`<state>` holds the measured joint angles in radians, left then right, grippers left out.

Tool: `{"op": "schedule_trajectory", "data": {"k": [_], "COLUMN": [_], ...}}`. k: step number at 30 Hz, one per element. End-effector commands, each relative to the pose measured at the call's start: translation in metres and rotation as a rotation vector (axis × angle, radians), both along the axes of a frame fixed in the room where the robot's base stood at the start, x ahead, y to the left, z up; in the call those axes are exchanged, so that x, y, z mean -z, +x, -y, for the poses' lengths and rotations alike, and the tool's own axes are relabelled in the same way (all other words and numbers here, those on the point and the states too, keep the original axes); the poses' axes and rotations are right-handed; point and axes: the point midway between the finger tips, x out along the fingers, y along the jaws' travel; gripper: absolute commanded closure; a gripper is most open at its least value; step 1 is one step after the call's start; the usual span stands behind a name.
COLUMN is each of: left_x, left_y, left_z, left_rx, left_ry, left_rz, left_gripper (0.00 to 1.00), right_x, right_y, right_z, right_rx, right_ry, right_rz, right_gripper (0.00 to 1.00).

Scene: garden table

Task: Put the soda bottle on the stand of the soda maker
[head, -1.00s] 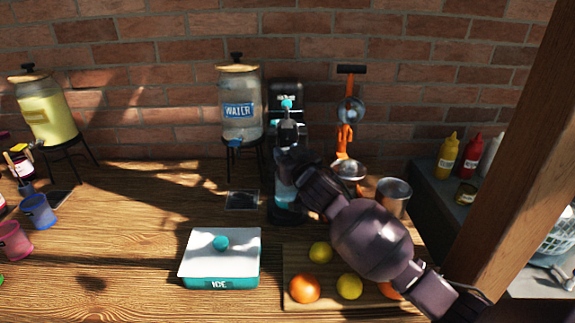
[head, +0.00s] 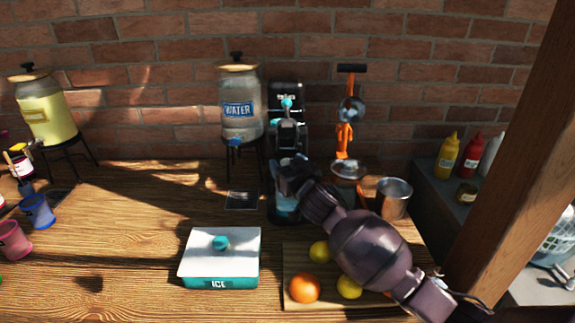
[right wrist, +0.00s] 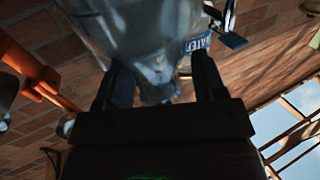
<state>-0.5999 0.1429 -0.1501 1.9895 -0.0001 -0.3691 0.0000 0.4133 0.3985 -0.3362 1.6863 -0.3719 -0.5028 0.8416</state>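The soda maker (head: 289,132) is a dark upright machine with a teal knob, against the brick wall in the head view. The clear bluish soda bottle (head: 286,207) is upright at its front, low above or on its dark base; contact with the stand cannot be told. My right gripper (head: 289,178) reaches in from the right and covers part of the bottle. In the right wrist view the bottle (right wrist: 150,35) fills the space between the two fingers, which look shut on it. My left gripper is not in view.
The water dispenser (head: 240,108) stands close left of the soda maker. An orange juicer (head: 346,137) and metal cup (head: 394,198) stand to the right. An ice box (head: 220,260) and a board with fruit (head: 300,265) are in front. The table's left middle is clear.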

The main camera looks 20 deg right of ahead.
Motion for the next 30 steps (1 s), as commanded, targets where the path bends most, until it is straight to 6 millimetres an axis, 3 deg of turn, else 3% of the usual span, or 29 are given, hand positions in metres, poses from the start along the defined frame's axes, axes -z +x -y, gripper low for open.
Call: {"op": "schedule_trajectory", "data": {"k": [8,24,30], "left_x": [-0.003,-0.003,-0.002], "left_y": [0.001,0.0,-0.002], "left_z": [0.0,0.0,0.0], "left_rx": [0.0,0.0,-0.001], "left_ry": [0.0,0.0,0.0], "left_rz": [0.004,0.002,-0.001], "left_gripper": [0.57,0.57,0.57], "right_x": [-0.002,-0.002,-0.002], "right_y": [-0.005,-0.094,-0.114], "right_z": [0.001,0.011,0.013], "right_rx": [0.0,0.0,0.0], "right_ry": [0.0,0.001,0.001], "right_rz": [-0.001,-0.001,0.0], "right_gripper": [0.36,0.36,0.36]}}
